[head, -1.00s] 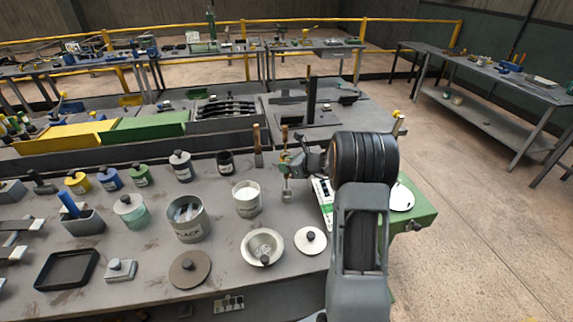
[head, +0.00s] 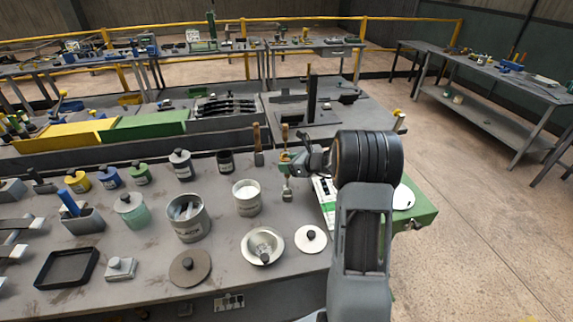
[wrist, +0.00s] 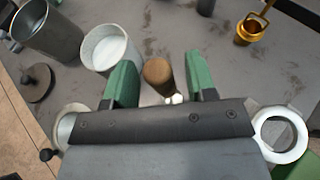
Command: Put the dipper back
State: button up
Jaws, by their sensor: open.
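An upright wooden-handled tool with a small metal end (head: 287,192), which looks like the dipper, stands on the grey bench right of the white pot (head: 247,208). My gripper (head: 290,160) is at its handle. In the wrist view the round brown handle end (wrist: 158,72) lies between the green fingers of my gripper (wrist: 162,85), with gaps on both sides. The jaws are open and not closed on it.
A second wooden-handled tool (head: 258,145) stands close behind; a brass cup (wrist: 248,32) shows in the wrist view. A green unit (head: 415,215) is at right.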

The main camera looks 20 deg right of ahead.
jog(key=b+v, duration=0.1)
jog(key=v, duration=0.9)
jog(key=s+a+r+n+g, duration=0.3)
jog(key=s+a+n+g, duration=0.45)
jog(key=a+n, duration=0.6)
jog(key=s+a+n+h, duration=0.2)
jog(key=s+n+h, duration=0.1)
jog(key=s+n, duration=0.4)
jog(key=s+a+n+t+h, duration=0.1)
jog(key=s+n+h, duration=0.3)
jog(key=s+n, duration=0.3)
jog(key=shift+s+a+r+n, duration=0.3)
jog(key=shift+s+a+n, duration=0.1)
jog(key=shift+n, duration=0.45)
